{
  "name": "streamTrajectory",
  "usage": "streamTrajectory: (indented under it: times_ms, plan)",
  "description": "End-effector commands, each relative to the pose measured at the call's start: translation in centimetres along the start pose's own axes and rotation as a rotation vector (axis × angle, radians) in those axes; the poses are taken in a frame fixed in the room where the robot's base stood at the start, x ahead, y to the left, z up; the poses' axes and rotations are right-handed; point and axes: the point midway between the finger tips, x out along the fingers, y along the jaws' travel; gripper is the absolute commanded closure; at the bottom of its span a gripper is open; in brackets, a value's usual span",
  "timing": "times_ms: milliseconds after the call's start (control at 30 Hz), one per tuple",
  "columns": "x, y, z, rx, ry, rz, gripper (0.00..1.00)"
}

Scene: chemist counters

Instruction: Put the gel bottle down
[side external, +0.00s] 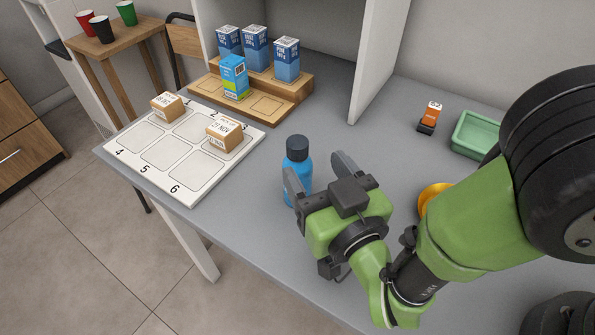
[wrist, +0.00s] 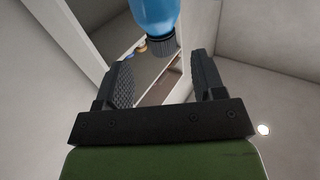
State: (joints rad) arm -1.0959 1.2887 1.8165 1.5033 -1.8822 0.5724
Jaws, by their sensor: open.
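A blue bottle (side external: 300,172) with a dark cap is near the front edge of the grey counter. It looks upright. My gripper (side external: 313,165) is open beside it, one finger in front of the bottle and the other to its right. The bottle's base is hidden behind that finger, so I cannot tell how it meets the counter. In the wrist view the blue bottle (wrist: 155,12) and its ribbed cap show at the top, just beyond the two spread fingers of my gripper (wrist: 160,60). Nothing is gripped.
A white numbered board (side external: 190,182) with two small boxes lies to the left. A wooden stepped stand (side external: 257,105) holding several blue boxes is behind it. A white upright panel (side external: 378,60), an orange item (side external: 430,115) and a green tray (side external: 478,150) are to the right.

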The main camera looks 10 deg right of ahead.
Motion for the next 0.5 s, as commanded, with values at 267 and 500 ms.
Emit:
streamTrajectory:
  times_ms: [267,500]
  plan:
    - [2.8,0.0,0.0,0.003,-0.001,0.003,0.37]
    - [6.1,-0.2,0.2,0.004,0.000,0.004,0.37]
